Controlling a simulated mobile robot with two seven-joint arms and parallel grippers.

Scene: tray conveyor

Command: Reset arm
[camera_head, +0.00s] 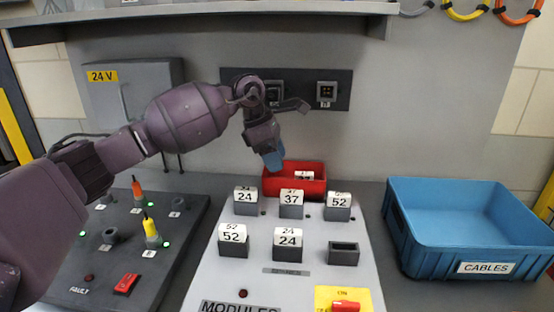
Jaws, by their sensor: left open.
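My left arm comes in from the left and reaches over the work surface. My left gripper (273,160) points down with blue fingertips just above the left back part of the red bin (294,186). It is open, and I see nothing held in it. The gap between the fingers is hard to make out from this angle. A white-topped module (304,175) lies inside the red bin, to the right of the fingertips. My right gripper is not in view.
The grey modules panel (290,262) holds several numbered modules and one empty socket (343,253) front right. A blue cables crate (400,236) stands right. The left panel (103,262) bears an orange plug (137,188) and a yellow plug (150,228). A shelf (230,10) overhangs above.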

